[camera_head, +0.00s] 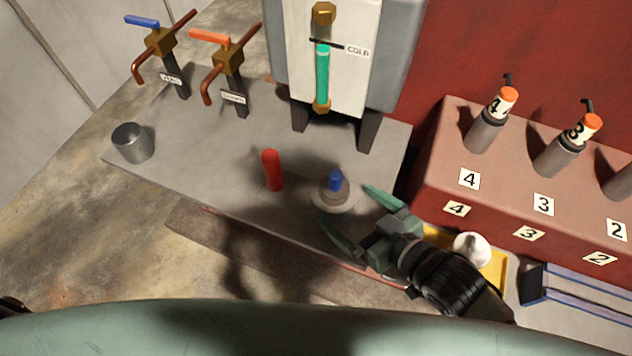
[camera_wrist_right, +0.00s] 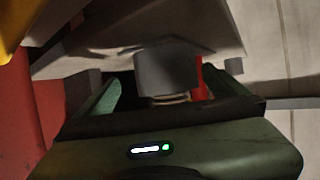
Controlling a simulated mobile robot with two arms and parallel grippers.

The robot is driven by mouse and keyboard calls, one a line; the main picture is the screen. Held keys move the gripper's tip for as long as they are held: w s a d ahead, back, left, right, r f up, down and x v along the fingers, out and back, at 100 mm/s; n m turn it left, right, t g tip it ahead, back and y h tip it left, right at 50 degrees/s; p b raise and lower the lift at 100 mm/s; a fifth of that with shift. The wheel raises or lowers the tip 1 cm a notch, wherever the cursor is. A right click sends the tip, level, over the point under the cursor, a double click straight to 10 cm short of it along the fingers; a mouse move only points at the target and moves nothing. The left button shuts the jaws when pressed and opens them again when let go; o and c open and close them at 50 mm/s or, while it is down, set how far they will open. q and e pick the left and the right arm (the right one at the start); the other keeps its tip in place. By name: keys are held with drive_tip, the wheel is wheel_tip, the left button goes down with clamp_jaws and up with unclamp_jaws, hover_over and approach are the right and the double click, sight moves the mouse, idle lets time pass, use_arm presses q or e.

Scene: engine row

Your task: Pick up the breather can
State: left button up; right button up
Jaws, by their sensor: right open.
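A short grey round part with a blue top (camera_head: 335,182) stands on a pale round base on the grey bench. A plain grey metal can (camera_head: 132,143) stands at the bench's left end. No label shows which is the breather can. My right gripper (camera_head: 343,203) is open, its green fingers spread at the near right side of the blue-topped part. In the right wrist view a grey cylinder (camera_wrist_right: 167,72) shows between the open fingers. I see no grip on it. My left gripper is not in view.
A red cylinder (camera_head: 272,170) stands just left of the blue-topped part. Behind are a gauge box (camera_head: 345,60) on legs and two taps (camera_head: 228,62). A red block (camera_head: 500,185) with numbered cylinders stands right. A yellow tray (camera_head: 497,270) holds a white round thing (camera_head: 471,249).

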sight(307, 184)
drive_tip(key=shift+w+a, duration=0.3)
drive_tip(key=shift+a, duration=0.05)
drive_tip(key=p+x, duration=0.1)
drive_tip(key=x, duration=0.2)
drive_tip(key=shift+s+a+r, duration=0.15)
drive_tip(key=shift+s+a, duration=0.05)
drive_tip(key=x, duration=0.2)
drive_tip(key=shift+w+a, duration=0.15)
drive_tip(key=shift+a, duration=0.05)
drive_tip(key=shift+w+a+f, duration=0.2)
drive_tip(key=shift+w+f, duration=0.05)
drive_tip(key=shift+f, duration=0.05)
drive_tip(key=c, duration=1.5)
drive_tip(key=shift+c, duration=1)
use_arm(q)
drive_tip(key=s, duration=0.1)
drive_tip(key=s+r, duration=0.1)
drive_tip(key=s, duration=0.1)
use_arm(e)
drive_tip(key=shift+r, duration=0.15)
